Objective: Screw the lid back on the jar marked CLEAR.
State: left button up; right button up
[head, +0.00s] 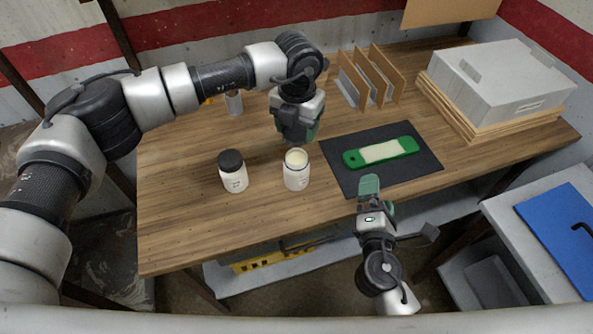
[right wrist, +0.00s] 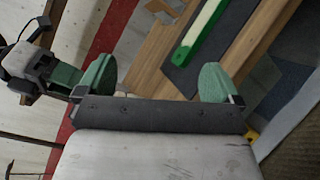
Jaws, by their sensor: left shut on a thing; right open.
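An open white jar (head: 296,172) stands upright on the wooden table, its pale contents showing at the mouth. To its left stands a similar jar (head: 233,178) with a dark lid (head: 231,160) on. The labels are too small to read. My left gripper (head: 297,136) is just behind and above the open jar, apart from it. It is shut on a dark thing, apparently the loose lid, mostly hidden by the gripper. My right gripper (head: 369,186) is open and empty at the table's front edge; its spread green fingers show in the right wrist view (right wrist: 155,82).
A dark mat (head: 432,168) with a green-and-cream tool (head: 381,151) lies right of the jars. Upright dividers (head: 377,75) stand behind. A grey case (head: 500,82) sits on boards at the back right. A small bottle (head: 234,103) stands at the back left. The front-left tabletop is clear.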

pick_arm(q)
jog(key=shift+w, duration=0.1)
pick_arm(e)
jog(key=w+a+n+t+y, duration=0.1)
jog(key=a+n+y, duration=0.45)
jog(key=n, duration=0.35)
jog(key=n+g+y, duration=0.2)
jog(key=n+y, duration=0.3)
jog(key=n, duration=0.5)
send_near(302, 176)
jog(key=shift+w+a+r, duration=0.15)
jog(key=shift+w+a, duration=0.05)
jog(key=shift+w, duration=0.25)
jog(key=x, duration=1.2)
jog(key=c, duration=1.3)
pick_arm(q)
send_over(297, 157)
jog(key=shift+d+f, duration=0.1)
jog(key=shift+f, duration=2.35)
pick_arm(e)
jog(key=shift+c, duration=0.2)
pick_arm(q)
jog(key=shift+f, duration=0.1)
